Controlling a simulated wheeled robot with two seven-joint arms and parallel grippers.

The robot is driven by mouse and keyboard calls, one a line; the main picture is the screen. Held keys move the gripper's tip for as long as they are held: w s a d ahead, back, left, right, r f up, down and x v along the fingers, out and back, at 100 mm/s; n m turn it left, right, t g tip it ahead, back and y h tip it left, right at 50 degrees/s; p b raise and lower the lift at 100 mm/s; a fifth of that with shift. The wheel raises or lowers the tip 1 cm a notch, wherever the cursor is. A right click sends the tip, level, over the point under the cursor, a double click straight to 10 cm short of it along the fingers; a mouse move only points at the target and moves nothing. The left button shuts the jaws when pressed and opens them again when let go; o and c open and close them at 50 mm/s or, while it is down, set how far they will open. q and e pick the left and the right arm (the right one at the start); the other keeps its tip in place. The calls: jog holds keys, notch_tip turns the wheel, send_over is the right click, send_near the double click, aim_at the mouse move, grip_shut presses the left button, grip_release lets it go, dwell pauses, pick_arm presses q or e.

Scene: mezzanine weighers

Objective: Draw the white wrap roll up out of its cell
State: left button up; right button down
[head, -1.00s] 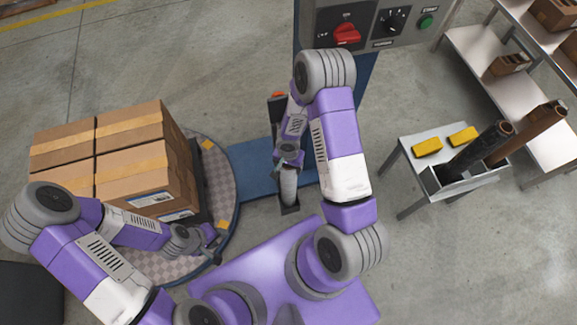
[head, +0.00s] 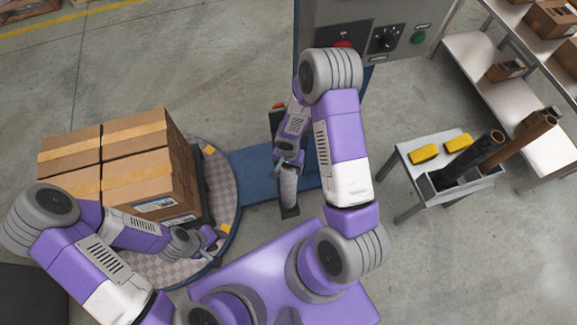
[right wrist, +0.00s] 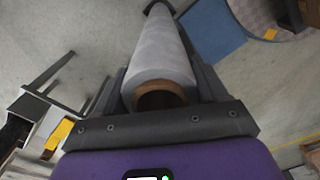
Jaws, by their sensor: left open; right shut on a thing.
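My left gripper (head: 209,238) is open and empty near the turntable's edge. The grey celled crate (head: 482,182) holds a black roll (head: 480,158) and a brown roll (head: 522,138); no white roll shows there.
Stacked cartons (head: 140,165) stand on the round turntable (head: 226,190) at left. A control box (head: 405,25) is at the top. Two yellow blocks (head: 424,153) lie on the small table beside the crate. Shelves with cartons (head: 507,70) stand at right. Floor between machine and table is clear.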

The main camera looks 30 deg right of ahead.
jog(key=shift+r+p, duration=0.85)
jog(key=shift+r, duration=0.65)
jog(key=shift+a, duration=0.1)
